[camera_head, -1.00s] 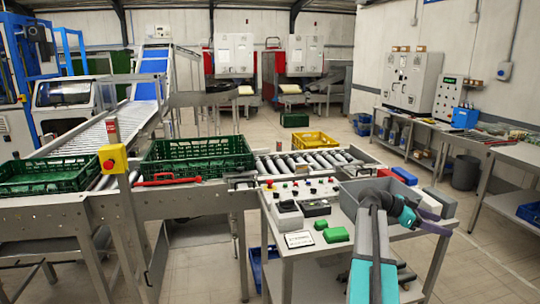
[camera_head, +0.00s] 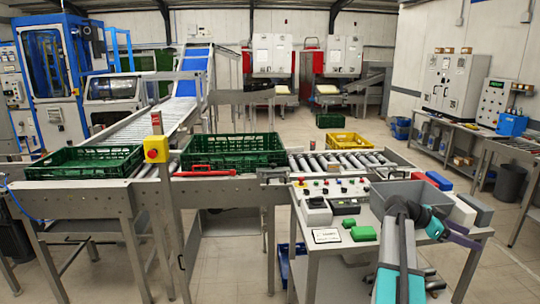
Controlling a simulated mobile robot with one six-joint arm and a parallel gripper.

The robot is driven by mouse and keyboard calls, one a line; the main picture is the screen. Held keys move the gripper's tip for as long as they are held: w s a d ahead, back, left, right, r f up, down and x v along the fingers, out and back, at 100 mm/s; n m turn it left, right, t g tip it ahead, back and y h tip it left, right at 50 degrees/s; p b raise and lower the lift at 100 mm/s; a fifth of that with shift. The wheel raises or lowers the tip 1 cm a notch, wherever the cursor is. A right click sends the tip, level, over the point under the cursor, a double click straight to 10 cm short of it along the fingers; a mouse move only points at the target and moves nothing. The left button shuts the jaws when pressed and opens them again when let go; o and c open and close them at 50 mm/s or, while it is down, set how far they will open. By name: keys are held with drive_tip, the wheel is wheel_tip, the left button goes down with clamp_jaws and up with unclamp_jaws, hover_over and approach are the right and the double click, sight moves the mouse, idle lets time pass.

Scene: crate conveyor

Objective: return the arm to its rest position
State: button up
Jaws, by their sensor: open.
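My arm (camera_head: 398,262), grey and teal, rises from the bottom edge at the right and bends over the control console. My gripper (camera_head: 466,236), with teal and purple parts, points to the right above the console's right side. It is open, and I see nothing held in it. The fingers are small in the picture, and the gap between them is hard to make out.
The console (camera_head: 340,188) carries buttons, a grey bin (camera_head: 398,190) and green blocks (camera_head: 362,233) close to my arm. Open floor lies behind and to the right.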

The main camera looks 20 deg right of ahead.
drive_tip(key=w+a+f+n+t, duration=0.1)
drive_tip(key=w+a+f+n, duration=0.1)
drive_tip(key=w+a+f, duration=0.5)
drive_tip(key=w+a+f+n+t, duration=0.15)
drive_tip(key=w+a+f, duration=0.35)
drive_tip(key=f, duration=0.5)
drive_tip(key=s+a+f+n+t+y, duration=0.15)
drive_tip(key=a+f+n, duration=0.45)
drive_tip(key=a+f, duration=1.35)
drive_tip(key=s+a+f+n+g+y, duration=0.1)
drive_tip(key=s+a+f+n+y, duration=0.15)
drive_tip(key=s+a+f, duration=0.5)
drive_tip(key=s+a+f+n+y, duration=0.2)
drive_tip(key=s+a+f+n, duration=0.15)
drive_tip(key=a+f, duration=0.55)
drive_tip(key=s+a+f+n+y, duration=0.2)
drive_tip(key=s+a+n+y, duration=0.1)
drive_tip(key=s+a, duration=0.3)
drive_tip(key=s+a+f+n+g+y, duration=0.1)
drive_tip(key=s+a+f+n+y, duration=0.1)
drive_tip(key=s+a+n, duration=0.4)
drive_tip(key=s+a, duration=0.1)
drive_tip(key=a, duration=0.4)
drive_tip(key=shift+f+y, duration=0.25)
drive_tip(key=shift+y, duration=0.15)
